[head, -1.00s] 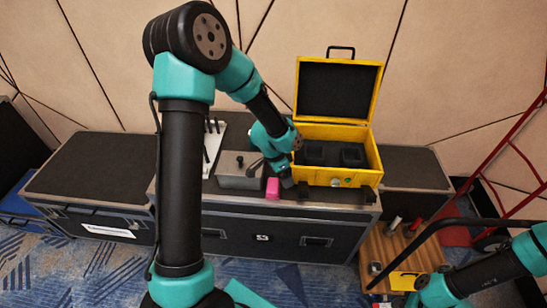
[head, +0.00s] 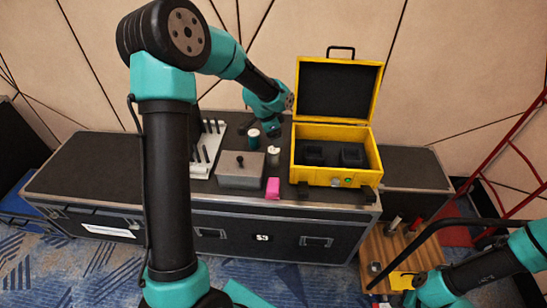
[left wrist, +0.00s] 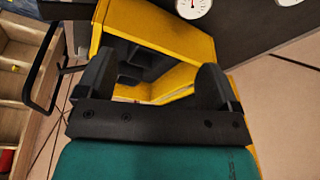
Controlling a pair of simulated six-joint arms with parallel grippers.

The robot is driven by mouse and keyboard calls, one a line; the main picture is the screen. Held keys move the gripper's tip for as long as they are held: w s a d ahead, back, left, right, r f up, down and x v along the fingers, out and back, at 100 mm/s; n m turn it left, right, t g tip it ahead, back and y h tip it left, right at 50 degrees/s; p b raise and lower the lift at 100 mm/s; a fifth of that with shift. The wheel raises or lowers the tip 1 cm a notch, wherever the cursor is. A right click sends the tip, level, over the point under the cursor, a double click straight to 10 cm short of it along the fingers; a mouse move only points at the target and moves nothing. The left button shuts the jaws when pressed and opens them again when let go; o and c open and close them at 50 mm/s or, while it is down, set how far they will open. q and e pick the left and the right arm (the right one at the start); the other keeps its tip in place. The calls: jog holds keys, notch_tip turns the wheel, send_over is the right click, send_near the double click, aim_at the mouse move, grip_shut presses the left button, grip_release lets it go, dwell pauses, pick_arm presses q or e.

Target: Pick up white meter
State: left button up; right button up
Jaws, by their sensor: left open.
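A small white round object (head: 274,149), likely the white meter, stands on the black case top just left of the yellow case in the head view. In the left wrist view a white dial meter (left wrist: 192,6) with a red needle shows at the top edge, cut off by the frame. A second white dial (left wrist: 289,2) is partly visible to its right. My left gripper (left wrist: 152,82) is open, its two dark fingers apart with nothing held between them. In the head view it is above the case top, behind the white object.
The yellow case (head: 314,178) stands open with black foam inside. A pink block (head: 272,188), a grey box (head: 239,176), a teal-sided cylinder (head: 254,141) and a white rack (head: 206,153) sit nearby. A red hand truck (head: 516,150) and wooden box (head: 375,252) are at right.

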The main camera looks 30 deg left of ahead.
aim_at(273, 149)
pick_arm(q)
jog(key=w+m+g, duration=0.1)
jog(key=w+a+r+m+y, duration=0.1)
jog(key=m, duration=0.1)
jog(key=w+a+r+m+g+y, duration=0.1)
jog(key=shift+w+a+m+g, duration=0.25)
jog(key=shift+w+m+g, duration=0.05)
jog(key=shift+w+m, duration=0.1)
notch_tip(273, 149, down, 12)
jog(key=shift+f, duration=0.1)
dwell(0.4)
jog(key=shift+w+a+f, duration=0.1)
jog(key=shift+f, duration=1.2)
jog(key=shift+w+a+f, duration=0.1)
jog(key=shift+f, duration=1.2)
